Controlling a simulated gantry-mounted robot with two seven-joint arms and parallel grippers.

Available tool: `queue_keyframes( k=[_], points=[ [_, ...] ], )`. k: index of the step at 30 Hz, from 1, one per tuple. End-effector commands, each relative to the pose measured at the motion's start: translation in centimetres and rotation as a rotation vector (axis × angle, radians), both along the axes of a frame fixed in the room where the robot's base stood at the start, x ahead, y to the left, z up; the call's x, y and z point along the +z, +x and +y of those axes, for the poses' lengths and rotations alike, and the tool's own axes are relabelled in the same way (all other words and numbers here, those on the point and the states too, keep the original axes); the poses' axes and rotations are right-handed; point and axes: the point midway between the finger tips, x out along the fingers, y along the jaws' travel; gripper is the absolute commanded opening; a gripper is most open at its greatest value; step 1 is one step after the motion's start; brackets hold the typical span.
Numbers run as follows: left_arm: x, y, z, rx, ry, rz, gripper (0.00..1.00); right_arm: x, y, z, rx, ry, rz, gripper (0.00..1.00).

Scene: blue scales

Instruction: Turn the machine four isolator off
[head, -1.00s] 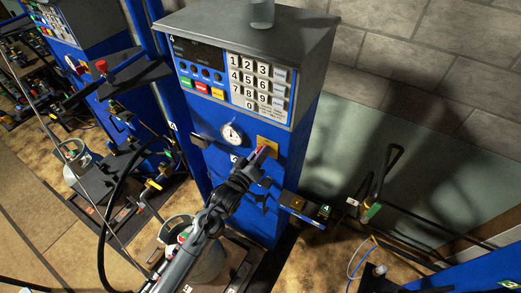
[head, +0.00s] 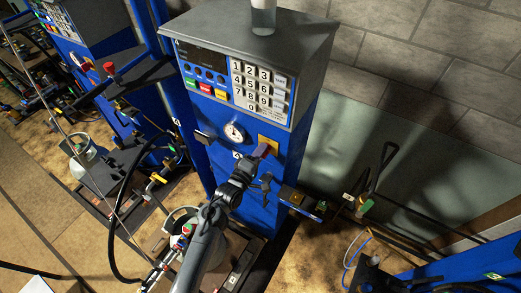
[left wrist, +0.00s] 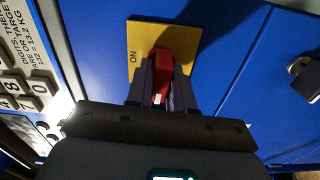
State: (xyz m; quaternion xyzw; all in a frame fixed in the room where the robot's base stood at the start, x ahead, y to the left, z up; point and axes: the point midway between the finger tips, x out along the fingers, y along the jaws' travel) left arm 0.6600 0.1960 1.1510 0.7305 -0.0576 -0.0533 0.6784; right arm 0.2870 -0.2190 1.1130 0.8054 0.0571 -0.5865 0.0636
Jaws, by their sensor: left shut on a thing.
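The machine four isolator is a red handle (left wrist: 160,77) on a yellow plate (left wrist: 178,38) on the front of the blue scale cabinet. The word ON shows on the plate, left of the handle in the left wrist view. In the head view the yellow plate (head: 270,142) sits below the keypad, right of the round gauge. My left gripper (head: 261,153) is at the plate and shut on the red handle, one finger on either side in the left wrist view (left wrist: 161,88). The fingers hide part of the handle. My right gripper is not in view.
The blue cabinet carries a keypad (head: 258,85), a round gauge (head: 234,132) and a clear bottle (head: 263,17) on top. A padlock-like object (left wrist: 303,67) is on the blue panel at right. Other blue machines stand left and at lower right.

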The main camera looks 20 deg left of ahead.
Motion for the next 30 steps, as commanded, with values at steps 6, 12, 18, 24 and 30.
queue_keyframes(
  k=[6, 12, 18, 24, 30],
  points=[
    [-0.02, 0.01, -0.01, 0.0, -0.068, 0.012, 0.0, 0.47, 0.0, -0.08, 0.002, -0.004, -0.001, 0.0],
    [-0.1, 0.01, -0.01, 0.0, -0.089, 0.015, 0.0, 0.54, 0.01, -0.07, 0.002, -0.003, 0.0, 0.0],
    [-0.12, 0.0, 0.0, 0.0, -0.091, 0.015, 0.0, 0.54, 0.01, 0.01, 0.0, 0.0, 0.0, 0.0],
    [-0.13, 0.0, 0.01, 0.0, -0.09, 0.015, 0.31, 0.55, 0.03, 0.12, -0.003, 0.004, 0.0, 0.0],
    [-0.11, 0.0, 0.01, 0.0, -0.089, 0.015, 0.43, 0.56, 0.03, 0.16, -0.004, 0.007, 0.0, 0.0]
  ],
)
